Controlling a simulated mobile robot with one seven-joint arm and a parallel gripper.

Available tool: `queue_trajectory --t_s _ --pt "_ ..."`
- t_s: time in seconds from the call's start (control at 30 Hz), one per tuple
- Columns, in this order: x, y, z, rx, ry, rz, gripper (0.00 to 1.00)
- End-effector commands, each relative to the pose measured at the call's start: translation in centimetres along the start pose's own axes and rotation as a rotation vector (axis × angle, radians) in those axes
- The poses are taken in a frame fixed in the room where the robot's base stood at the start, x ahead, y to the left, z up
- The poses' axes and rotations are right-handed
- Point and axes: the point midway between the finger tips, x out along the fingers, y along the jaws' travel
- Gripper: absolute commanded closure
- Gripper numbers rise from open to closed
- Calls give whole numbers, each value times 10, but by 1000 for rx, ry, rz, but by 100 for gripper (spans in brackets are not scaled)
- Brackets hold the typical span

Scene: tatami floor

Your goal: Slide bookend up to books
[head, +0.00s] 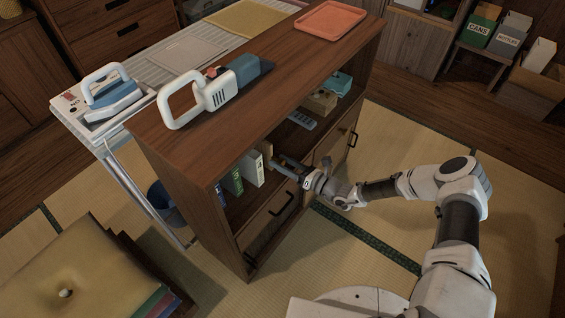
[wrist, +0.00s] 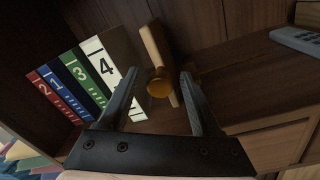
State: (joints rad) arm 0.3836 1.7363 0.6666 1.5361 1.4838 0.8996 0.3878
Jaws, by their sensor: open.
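The bookend (wrist: 156,55) is a light wooden upright with a round brass-coloured knob, and it stands on the shelf of the wooden cabinet. The books (wrist: 85,80) stand in a row to its left, with red, blue, green and white spines. A gap shows between the white book and the bookend. My gripper (wrist: 158,85) is open, with its fingertips on either side of the knob. I cannot tell whether the fingers touch it. In the head view the books (head: 242,177) and the bookend (head: 265,153) show inside the cabinet's open shelf, with my gripper (head: 280,162) reaching in.
A grey remote (head: 302,120) lies further right on the shelf, with a wooden box (head: 320,101) and a teal box (head: 341,82) beyond. Drawers with dark handles (head: 283,204) are below the shelf.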

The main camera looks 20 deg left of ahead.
Motion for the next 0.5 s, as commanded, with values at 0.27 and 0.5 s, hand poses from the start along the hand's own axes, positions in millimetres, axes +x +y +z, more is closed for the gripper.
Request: queue_trajectory --t_s 0.27,0.5 --pt "0 0 0 0 0 0 70" --pt "0 0 0 0 0 1 100"
